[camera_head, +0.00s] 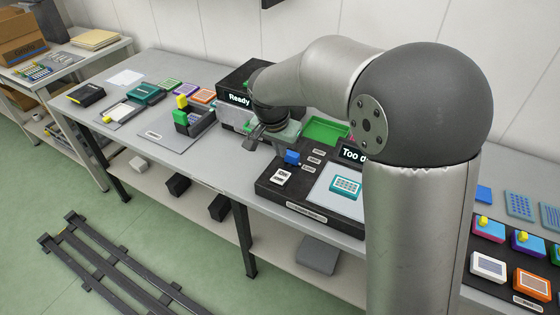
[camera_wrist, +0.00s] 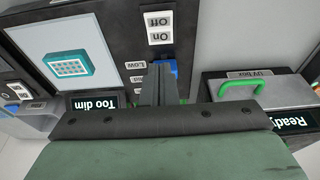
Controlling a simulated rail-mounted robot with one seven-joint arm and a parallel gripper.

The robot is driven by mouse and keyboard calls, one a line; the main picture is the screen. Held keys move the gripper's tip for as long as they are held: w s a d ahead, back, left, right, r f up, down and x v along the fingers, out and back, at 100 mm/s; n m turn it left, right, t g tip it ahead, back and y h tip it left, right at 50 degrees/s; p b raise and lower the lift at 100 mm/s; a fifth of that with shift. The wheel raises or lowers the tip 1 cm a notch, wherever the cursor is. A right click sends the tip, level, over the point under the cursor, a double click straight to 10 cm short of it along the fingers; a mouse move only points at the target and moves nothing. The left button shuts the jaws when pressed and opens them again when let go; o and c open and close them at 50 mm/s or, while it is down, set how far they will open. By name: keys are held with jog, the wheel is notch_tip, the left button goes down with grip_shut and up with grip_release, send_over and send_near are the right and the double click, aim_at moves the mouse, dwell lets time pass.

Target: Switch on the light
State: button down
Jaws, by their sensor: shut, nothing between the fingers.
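The light unit is a dark box (camera_head: 270,185) with a pale lit panel (camera_head: 325,190) and a teal patterned block (camera_head: 346,187) on it. Its display (camera_head: 352,154) reads "Too dim" in the wrist view (camera_wrist: 92,102). A blue switch knob (camera_head: 292,157) stands near the On and Off labels (camera_head: 282,175). In the wrist view the knob (camera_wrist: 173,67) is partly hidden behind my gripper (camera_wrist: 158,72). The On label (camera_wrist: 160,37) and Off label (camera_wrist: 158,19) lie just past it. My gripper is shut and empty beside the knob; contact cannot be told.
The UV box (camera_wrist: 265,90), with a green handle (camera_wrist: 241,85) and a "Ready" display (camera_wrist: 292,121), stands next to the light unit. A green tray (camera_head: 325,130) lies behind. A grey tray (camera_head: 180,140) with a dark holder is to the left. Coloured boxes (camera_head: 488,228) stand right.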

notch_tip(320, 180, up, 6)
jog(key=shift+d, duration=0.1)
dwell(0.5)
jog(key=s+d+f+n, duration=0.2)
jog(key=s+d, duration=0.3)
jog(key=s, duration=0.4)
jog(key=s+d+f+n+g+y, duration=0.1)
jog(key=s+d+f, duration=0.1)
jog(key=s+d, duration=0.4)
jog(key=s+d+f+n+g, duration=0.1)
jog(key=s+d, duration=0.4)
jog(key=s, duration=0.6)
jog(key=shift+s+d+f+n+y, duration=0.3)
jog(key=shift+s+f+n, duration=0.05)
jog(key=shift+f+n, duration=0.5)
